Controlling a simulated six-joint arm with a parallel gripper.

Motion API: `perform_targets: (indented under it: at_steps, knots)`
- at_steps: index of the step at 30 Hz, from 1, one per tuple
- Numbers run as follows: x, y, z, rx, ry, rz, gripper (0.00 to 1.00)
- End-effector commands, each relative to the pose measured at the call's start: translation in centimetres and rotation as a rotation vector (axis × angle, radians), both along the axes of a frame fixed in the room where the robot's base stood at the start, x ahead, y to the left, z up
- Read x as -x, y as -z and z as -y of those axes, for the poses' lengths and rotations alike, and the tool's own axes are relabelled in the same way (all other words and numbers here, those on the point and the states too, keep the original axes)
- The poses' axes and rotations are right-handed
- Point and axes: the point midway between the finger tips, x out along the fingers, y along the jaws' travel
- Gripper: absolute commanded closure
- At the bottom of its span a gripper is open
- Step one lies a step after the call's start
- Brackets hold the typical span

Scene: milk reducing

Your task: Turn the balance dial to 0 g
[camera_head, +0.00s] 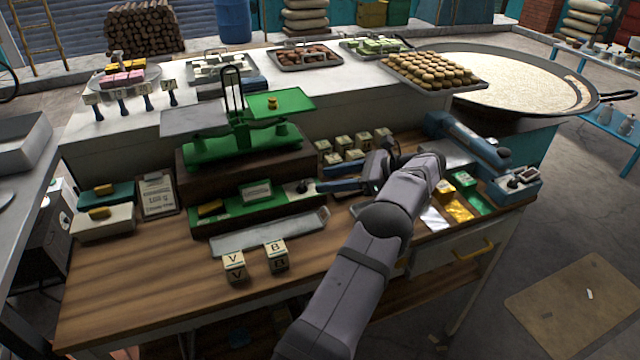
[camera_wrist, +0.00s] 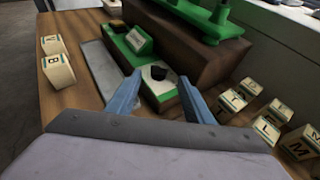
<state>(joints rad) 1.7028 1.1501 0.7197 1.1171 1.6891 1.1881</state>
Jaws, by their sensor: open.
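The balance (camera_head: 235,143) is green with two pans and stands on a brown base. On the green strip at its front, the dial is a dark knob (camera_wrist: 158,72) on a white plate; it also shows in the head view (camera_head: 301,187). A small display (camera_head: 256,191) sits left of the dial; its reading is too small to make out. My gripper (camera_wrist: 160,78) is open, its blue fingers apart on either side of the dial plate in the wrist view. No contact with the knob is visible. The fingers also show right of the dial in the head view (camera_head: 325,186).
Two lettered blocks, V (camera_head: 234,266) and B (camera_head: 276,256), stand in front of a grey metal tray (camera_head: 270,233). Several lettered blocks (camera_head: 350,146) stand behind my gripper. A clipboard (camera_head: 158,193) lies at left. The front left of the wooden table (camera_head: 140,285) is clear.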

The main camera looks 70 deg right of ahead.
Motion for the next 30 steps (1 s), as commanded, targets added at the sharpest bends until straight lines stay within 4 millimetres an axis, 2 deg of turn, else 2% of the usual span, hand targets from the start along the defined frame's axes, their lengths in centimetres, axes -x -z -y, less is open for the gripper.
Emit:
perform_targets:
  at_steps: [4,13,15,20,26,30]
  knots:
    - [0.8,-0.3,0.1,-0.001,-0.001,0.000,0.53]
    - [0.9,-0.4,0.1,-0.001,-0.001,0.000,0.53]
    - [0.9,-0.4,0.1,-0.003,0.000,-0.002,0.70]
    - [0.6,-0.7,0.2,-0.035,0.032,-0.044,0.72]
    - [-0.4,-2.1,0.7,-0.165,0.192,-0.209,0.72]
    - [-0.7,-3.6,0.6,-0.273,0.399,-0.354,0.72]
